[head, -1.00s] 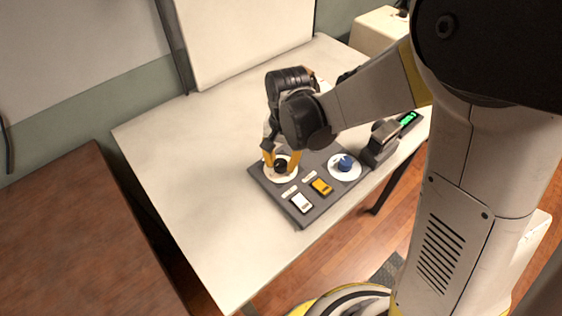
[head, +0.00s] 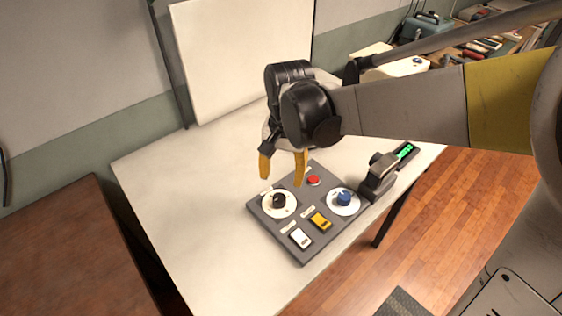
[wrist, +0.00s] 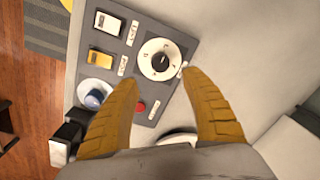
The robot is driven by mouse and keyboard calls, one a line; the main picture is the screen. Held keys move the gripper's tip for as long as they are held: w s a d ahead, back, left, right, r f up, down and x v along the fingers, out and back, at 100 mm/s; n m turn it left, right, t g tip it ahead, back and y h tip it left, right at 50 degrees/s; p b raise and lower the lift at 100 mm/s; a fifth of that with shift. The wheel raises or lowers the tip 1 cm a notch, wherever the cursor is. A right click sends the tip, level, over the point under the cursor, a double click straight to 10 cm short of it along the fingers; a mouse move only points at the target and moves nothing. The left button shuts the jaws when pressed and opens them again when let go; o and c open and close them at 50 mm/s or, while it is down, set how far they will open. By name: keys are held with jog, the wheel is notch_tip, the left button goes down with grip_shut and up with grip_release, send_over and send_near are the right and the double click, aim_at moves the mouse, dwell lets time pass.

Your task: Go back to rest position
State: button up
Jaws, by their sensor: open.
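My gripper (head: 283,168) has yellow fingers, spread apart and empty, above the back left part of a dark grey control panel in the head view. The panel (head: 291,246) lies on a white table. It carries a black knob (head: 279,200) on a white dial, a blue knob (head: 344,198) on a white dial, a red button (head: 313,180), a white switch (head: 300,238) and a yellow switch (head: 320,222). In the wrist view the fingers (wrist: 165,102) are apart, with the black knob (wrist: 160,62) beyond them and clear of both.
A dark device (head: 378,177) with a green display (head: 404,151) stands right of the panel. The white table (head: 180,185) is bare to the left. A white board (head: 243,50) stands behind it. A brown surface (head: 70,250) lies at the far left.

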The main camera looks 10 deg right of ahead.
jog(key=shift+r, duration=1.35)
